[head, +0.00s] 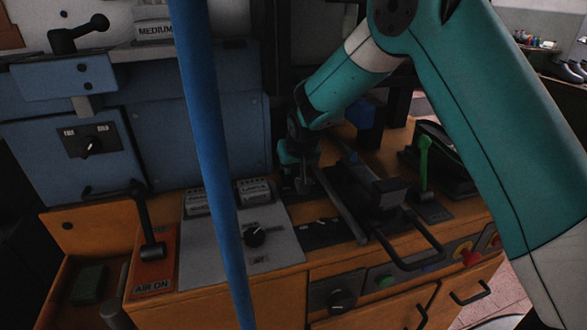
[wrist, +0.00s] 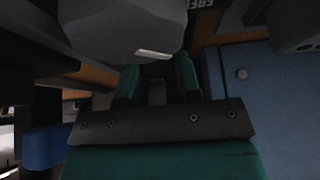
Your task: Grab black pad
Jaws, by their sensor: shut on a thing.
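My gripper (head: 301,172) is low over the orange bench, just left of a black slide with a loop handle (head: 372,190). In the wrist view, my gripper (wrist: 158,78) has its two green fingers a little apart and shut on a dark thing between them. It seems to be the black pad (wrist: 157,92), but its outline is lost in shadow. A large grey rounded body (wrist: 120,28) sits close beyond the fingers in the wrist view. In the head view my fingers and the dark surroundings hide most of what is held.
A green lever (head: 425,160) stands right of the slide. A grey control panel (head: 205,262) with a knob and an AIR ON lever (head: 150,225) are to the left. Blue machine housing (head: 230,110) rises behind. A blue hose (head: 205,120) crosses the head view.

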